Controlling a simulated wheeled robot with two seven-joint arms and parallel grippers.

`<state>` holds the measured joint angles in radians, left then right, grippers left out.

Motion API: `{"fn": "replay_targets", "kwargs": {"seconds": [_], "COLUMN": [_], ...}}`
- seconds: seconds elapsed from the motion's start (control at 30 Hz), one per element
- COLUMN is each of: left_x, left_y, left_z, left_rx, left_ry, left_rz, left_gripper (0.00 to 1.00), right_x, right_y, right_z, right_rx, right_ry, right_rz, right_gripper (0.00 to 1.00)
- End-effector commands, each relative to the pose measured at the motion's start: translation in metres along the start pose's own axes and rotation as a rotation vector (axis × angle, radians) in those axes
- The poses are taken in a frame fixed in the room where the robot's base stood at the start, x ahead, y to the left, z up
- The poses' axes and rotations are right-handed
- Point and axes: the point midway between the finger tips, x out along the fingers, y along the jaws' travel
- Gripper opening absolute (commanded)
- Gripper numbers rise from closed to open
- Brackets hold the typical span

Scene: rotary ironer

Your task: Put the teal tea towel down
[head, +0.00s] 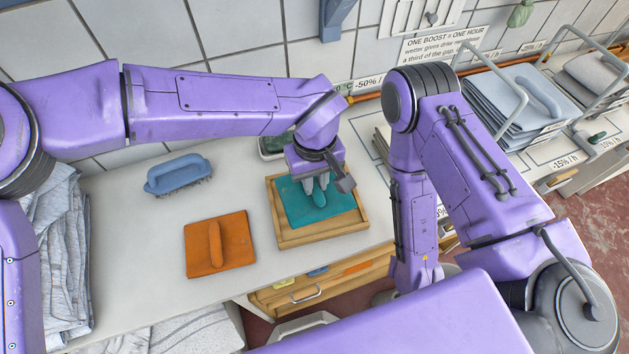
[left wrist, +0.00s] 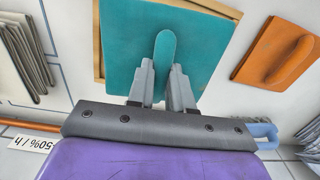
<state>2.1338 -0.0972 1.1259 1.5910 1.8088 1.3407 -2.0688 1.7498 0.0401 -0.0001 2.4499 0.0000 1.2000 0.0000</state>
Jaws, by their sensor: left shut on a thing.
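The teal tea towel (head: 340,204) is a flat square with a raised ridge in its middle. It appears inside or just over a shallow wooden tray (head: 312,238) on the counter; I cannot tell whether it rests on the tray floor. My left gripper (head: 318,188) points down and is shut on the towel's ridge. In the left wrist view the two grey fingers (left wrist: 160,88) pinch the ridge of the teal towel (left wrist: 205,30), and the tray edge shows around part of it. My right arm bends down at the right; its gripper is not seen.
An orange ridged cloth (head: 232,254) lies left of the tray, with a blue brush (head: 178,175) behind it. Grey crumpled linen (head: 62,260) is at the far left. Folded blue cloths (head: 515,108) sit in a rack at the right. The counter around the orange cloth is clear.

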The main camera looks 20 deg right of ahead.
Motion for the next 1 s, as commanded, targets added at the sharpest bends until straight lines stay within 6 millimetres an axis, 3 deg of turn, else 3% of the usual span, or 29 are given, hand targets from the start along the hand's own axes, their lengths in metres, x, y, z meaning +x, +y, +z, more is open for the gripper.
{"fn": "replay_targets", "kwargs": {"seconds": [0.13, 0.3, 0.67, 0.7, 0.73, 1.0], "left_x": [0.016, 0.041, 0.047, 0.047, 0.047, 0.046], "left_y": [0.004, 0.004, 0.004, 0.004, 0.004, 0.004], "left_z": [-0.011, -0.010, -0.010, -0.010, -0.010, -0.010], "left_rx": [0.000, 0.001, -0.001, -0.001, -0.001, -0.001], "left_ry": [0.000, 0.001, 0.000, 0.000, 0.001, 0.001], "left_rz": [-0.003, -0.001, 0.000, 0.000, 0.000, 0.000], "left_gripper": [0.00, 0.00, 0.00, 0.33, 0.43, 0.46], "right_x": [-0.008, -0.017, -0.016, -0.016, -0.016, -0.015], "right_y": [0.001, 0.002, 0.001, 0.001, 0.001, 0.001], "right_z": [-0.003, -0.007, -0.006, -0.006, -0.006, -0.006], "right_rx": [0.000, 0.000, 0.000, 0.000, 0.000, 0.000], "right_ry": [0.000, 0.000, 0.000, 0.000, 0.000, 0.000], "right_rz": [0.000, 0.000, 0.000, 0.000, 0.000, 0.000], "right_gripper": [0.43, 0.43, 0.43, 0.43, 0.43, 0.43]}}
